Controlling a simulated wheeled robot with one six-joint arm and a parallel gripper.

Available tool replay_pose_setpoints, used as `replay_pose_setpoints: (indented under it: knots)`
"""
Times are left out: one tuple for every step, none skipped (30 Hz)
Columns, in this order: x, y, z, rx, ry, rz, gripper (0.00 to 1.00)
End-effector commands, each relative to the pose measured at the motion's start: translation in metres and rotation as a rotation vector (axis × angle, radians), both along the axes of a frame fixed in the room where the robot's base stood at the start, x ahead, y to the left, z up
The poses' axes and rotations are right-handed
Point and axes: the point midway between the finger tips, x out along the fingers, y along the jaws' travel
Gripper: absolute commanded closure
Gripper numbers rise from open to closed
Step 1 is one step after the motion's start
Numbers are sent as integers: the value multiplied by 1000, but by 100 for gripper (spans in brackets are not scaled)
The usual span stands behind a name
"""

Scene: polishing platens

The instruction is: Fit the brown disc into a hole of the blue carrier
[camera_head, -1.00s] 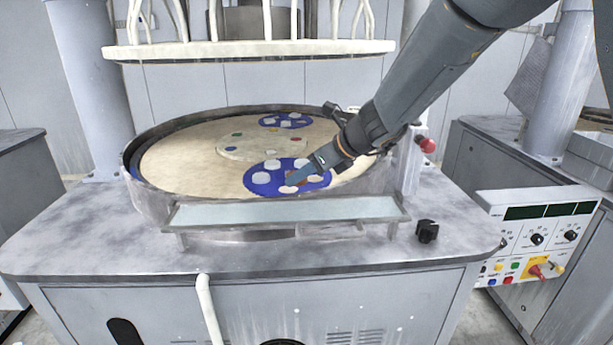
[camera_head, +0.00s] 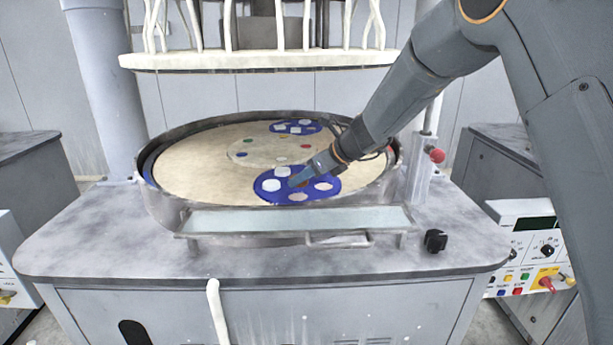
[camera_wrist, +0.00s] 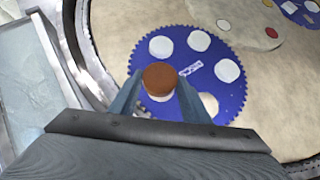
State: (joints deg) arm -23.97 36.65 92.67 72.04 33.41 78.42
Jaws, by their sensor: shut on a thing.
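The blue carrier (camera_wrist: 195,78) is a toothed disc lying flat on the beige platen, with several holes that look white or pale. It also shows in the head view (camera_head: 327,183), on the near part of the platen. My gripper (camera_wrist: 158,82) is shut on the brown disc (camera_wrist: 159,78) and holds it over the near left part of the carrier. A pale round patch shows just below the disc's lower edge. I cannot tell whether the disc touches the carrier. In the head view, my gripper (camera_head: 298,181) hides most of the disc.
The platen (camera_head: 195,175) has a raised metal rim (camera_head: 160,197) around it. A second blue carrier (camera_head: 312,128) lies at the back. A pale centre plate with coloured dots (camera_head: 262,150) lies between them. A clear tray (camera_head: 295,219) stands in front, and a white upper plate (camera_head: 260,60) hangs above.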

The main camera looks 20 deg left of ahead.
Motion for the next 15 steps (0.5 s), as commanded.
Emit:
replay_pose_setpoints:
  knots:
    - [3, 2, -4, 1, -1, 1, 80]
    - [5, 3, -6, 1, -1, 1, 80]
    - [7, 4, -10, 1, 0, 0, 80]
    - [8, 5, -12, 0, 0, 0, 80]
    - [9, 6, -14, 0, 0, 0, 80]
    - [12, 8, -16, 1, 0, 0, 80]
    - [12, 8, -19, 1, -1, -1, 80]
    - [12, 7, -22, 1, 0, 0, 80]
    - [11, 7, -26, 1, 0, 0, 80]
    - [11, 7, -28, 1, 0, -1, 80]
    - [11, 7, -31, 1, 0, -1, 80]
    - [11, 7, -33, 1, 1, -1, 80]
    - [11, 7, -35, 1, 0, -2, 80]
    - [11, 7, -37, 1, 0, -1, 80]
    - [11, 7, -39, 1, 0, -1, 80]
